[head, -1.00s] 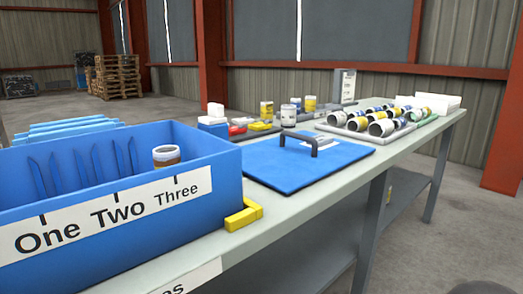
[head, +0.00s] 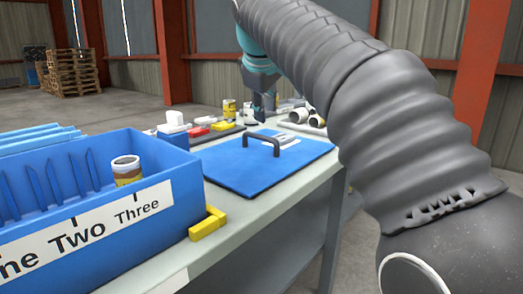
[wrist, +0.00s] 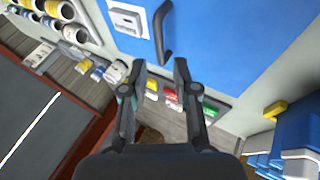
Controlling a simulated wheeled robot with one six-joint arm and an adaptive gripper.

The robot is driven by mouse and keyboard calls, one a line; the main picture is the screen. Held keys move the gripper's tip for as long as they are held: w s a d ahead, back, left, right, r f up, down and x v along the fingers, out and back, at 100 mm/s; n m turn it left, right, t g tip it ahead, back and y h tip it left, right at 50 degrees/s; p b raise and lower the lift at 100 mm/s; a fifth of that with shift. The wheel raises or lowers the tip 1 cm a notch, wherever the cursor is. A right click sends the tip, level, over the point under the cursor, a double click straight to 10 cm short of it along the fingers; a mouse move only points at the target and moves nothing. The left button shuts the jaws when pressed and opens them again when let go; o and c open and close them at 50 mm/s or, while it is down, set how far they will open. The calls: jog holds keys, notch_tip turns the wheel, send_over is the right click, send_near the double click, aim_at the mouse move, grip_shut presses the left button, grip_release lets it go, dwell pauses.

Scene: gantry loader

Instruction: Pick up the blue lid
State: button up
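The blue lid (head: 235,165) lies flat on the grey table, to the right of the blue bin. It has a dark arched handle (head: 262,144) and a white label on top. In the wrist view the lid (wrist: 235,45) fills the upper right, with its handle (wrist: 162,32) just beyond the fingers. My gripper (wrist: 160,68) is open, its two dark fingers apart with nothing between them. In the head view my gripper (head: 264,108) hangs above the table behind the lid, partly hidden; it looks apart from the handle.
A blue bin (head: 70,215) labelled One, Two, Three holds a jar (head: 126,170). A yellow corner block (head: 207,223) sits beside it. Small red, yellow and white items (head: 200,131) stand behind the lid. Several jars lie on a rack at the wrist view's upper left (wrist: 55,25).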

aim_at(260, 136)
jog(key=shift+n, duration=0.4)
jog(key=w+f, duration=0.1)
jog(key=w, duration=0.1)
jog(key=w+a+f+b, duration=0.1)
jog(key=w+f, duration=0.1)
jog(key=w+a+f+b, duration=0.1)
jog(key=w+f, duration=0.1)
jog(key=shift+w+f, duration=0.15)
jog(key=shift+f, duration=0.1)
jog(key=shift+s+b+x, duration=0.2)
jog(key=shift+b+x, duration=0.7)
jog(key=shift+x, duration=1.75)
jog(key=shift+d+f, duration=0.1)
grip_shut()
